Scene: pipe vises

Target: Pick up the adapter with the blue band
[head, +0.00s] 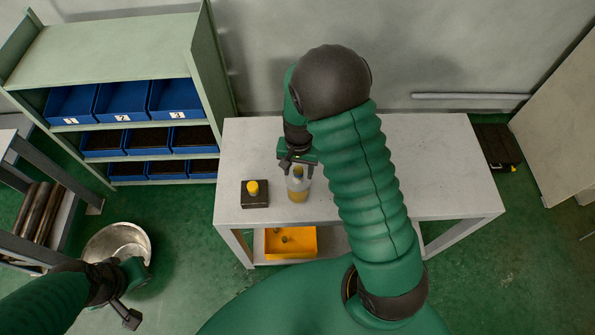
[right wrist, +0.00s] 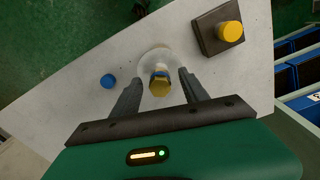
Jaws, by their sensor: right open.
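In the right wrist view, a brass hex-topped piece with a blue band (right wrist: 160,86) shows between the fingers of my right gripper (right wrist: 160,76). The fingers are open, one on each side, with gaps visible. A clear round shape surrounds the piece there. In the head view, my right gripper (head: 298,168) is above a clear bottle-like thing with yellow at its bottom (head: 298,188) on the table; the blue band cannot be made out there. My left gripper (head: 130,318) is low at the left, away from the table; its jaw state is unclear.
A dark block with a yellow knob (head: 253,188) sits left of the bottle-like thing on the white table (head: 440,150). An orange bin (head: 305,243) is below. A metal bowl (head: 140,238) and shelf of blue bins (head: 123,100) stand left.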

